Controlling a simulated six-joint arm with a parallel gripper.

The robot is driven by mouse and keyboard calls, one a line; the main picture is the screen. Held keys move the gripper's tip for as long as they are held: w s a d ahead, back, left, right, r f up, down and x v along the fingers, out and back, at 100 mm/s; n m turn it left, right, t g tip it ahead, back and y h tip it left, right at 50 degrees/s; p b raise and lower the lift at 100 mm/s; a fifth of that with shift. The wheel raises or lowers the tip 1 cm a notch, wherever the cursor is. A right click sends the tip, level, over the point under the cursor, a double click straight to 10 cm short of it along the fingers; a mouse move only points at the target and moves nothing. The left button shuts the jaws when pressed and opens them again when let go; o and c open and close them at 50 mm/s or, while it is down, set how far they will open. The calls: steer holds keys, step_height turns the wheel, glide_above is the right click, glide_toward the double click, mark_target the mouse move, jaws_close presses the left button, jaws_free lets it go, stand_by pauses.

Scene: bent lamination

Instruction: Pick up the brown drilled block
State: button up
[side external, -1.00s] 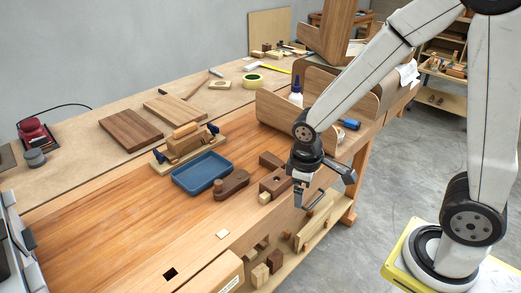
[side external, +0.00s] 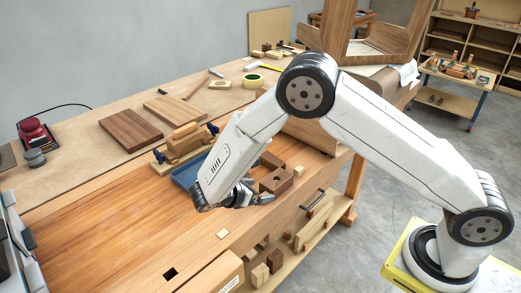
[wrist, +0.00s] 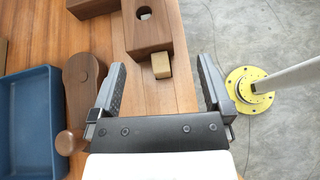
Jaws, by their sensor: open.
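The brown drilled block (side external: 277,181) sits on the bench near its front edge, with a round hole in its top. In the wrist view the drilled block (wrist: 154,33) lies at the top, ahead of my gripper and apart from it. My gripper (wrist: 163,72) is open and empty. A small light wood block (wrist: 161,65) stands against the drilled block's near end, in the span between my fingers. In the side view my gripper (side external: 264,198) is just left of and in front of the drilled block, and my arm hides part of the bench.
Another dark block (wrist: 93,6) lies close to the drilled block. A brown rounded piece (wrist: 84,72) and a blue tray (wrist: 28,125) are at my left. A light block (side external: 299,171) stands behind. The bench edge drops to the floor on the right.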

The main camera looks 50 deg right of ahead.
mark_target(267, 186)
steer(key=shift+w+a+f+n+t+h, duration=0.3)
steer(key=shift+w+a+n+t+h, duration=0.1)
steer(key=shift+w+a+n+h, duration=0.25)
steer(key=shift+x, duration=4)
steer(key=shift+s+r, duration=0.1)
steer(key=shift+s, duration=0.05)
steer(key=c, duration=1.1)
steer(key=shift+r, duration=0.15)
steer(key=shift+r, duration=4.9)
